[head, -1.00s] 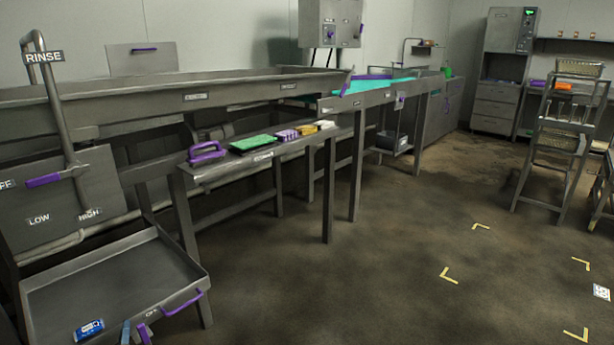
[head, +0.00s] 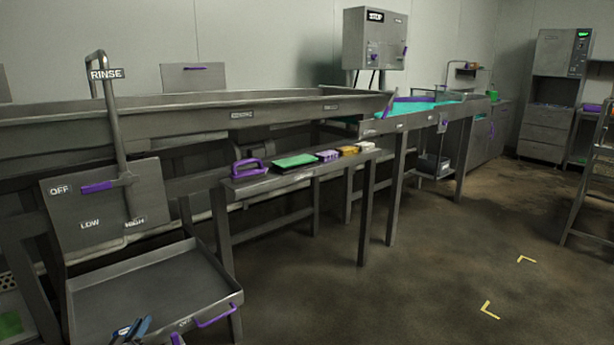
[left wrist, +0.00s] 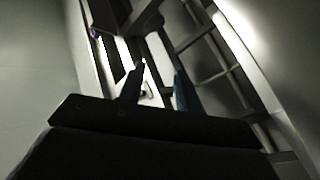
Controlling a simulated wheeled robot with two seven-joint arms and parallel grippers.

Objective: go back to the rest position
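My left gripper (head: 132,329) shows only as blue fingertips at the bottom left edge of the head view, in front of the metal tray under the rinse panel. In the left wrist view its two blue fingers (left wrist: 158,82) stand apart, with nothing held between them. The rest of my left arm is below the head picture. My right gripper is in neither view.
A metal tray (head: 155,290) with a purple handle (head: 216,314) lies close by the left gripper. Behind it are a rinse lever panel (head: 105,205), a long trough (head: 200,118) and a narrow shelf (head: 262,185) with coloured items. Floor at right is open.

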